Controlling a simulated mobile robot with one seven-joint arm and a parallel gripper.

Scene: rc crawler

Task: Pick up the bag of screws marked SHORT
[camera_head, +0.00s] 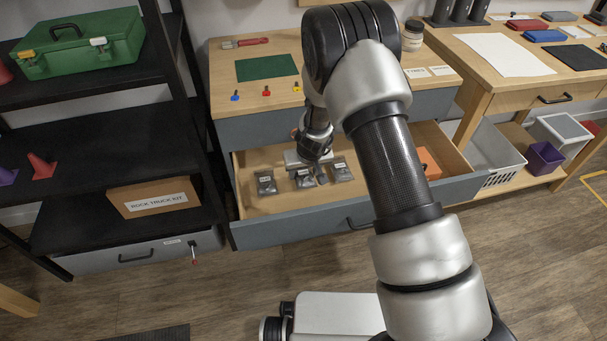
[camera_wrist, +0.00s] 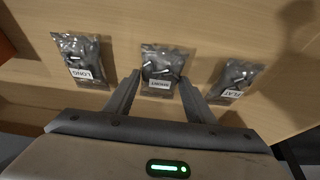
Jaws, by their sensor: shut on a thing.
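The bag of screws marked SHORT (camera_wrist: 162,62) is a small clear bag with dark contents and a white label. It is the middle of three bags in the open drawer and also shows in the head view (camera_head: 304,178). My gripper (camera_wrist: 160,80) points down into the drawer, with one finger on each side of the SHORT bag, shut on it. The bag appears to be at the drawer floor; I cannot tell whether it is lifted. In the head view my gripper (camera_head: 318,176) partly covers the bags.
The LONG bag (camera_wrist: 80,60) and the FLAT bag (camera_wrist: 236,78) lie close on either side. The drawer's front wall (camera_head: 300,228) and side walls surround them. An orange box (camera_head: 428,163) lies in the drawer's right part. A black shelf (camera_head: 110,215) stands at the left.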

